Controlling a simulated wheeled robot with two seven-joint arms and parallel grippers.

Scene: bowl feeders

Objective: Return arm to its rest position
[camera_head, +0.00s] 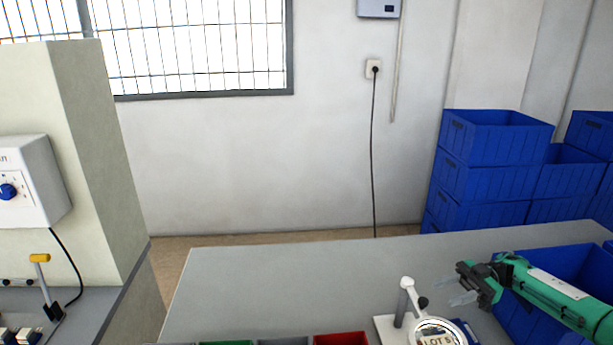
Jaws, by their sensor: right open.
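My right arm (555,298) is green and comes in from the right edge in the head view. My right gripper (460,289) is dark with pale fingers, points left and is open and empty. My left gripper is out of view.
A blue crate (585,262) lies under my right arm. Red (342,338) and green (226,343) bins line the front edge. Blue crates (490,140) are stacked behind. The table's middle is clear.

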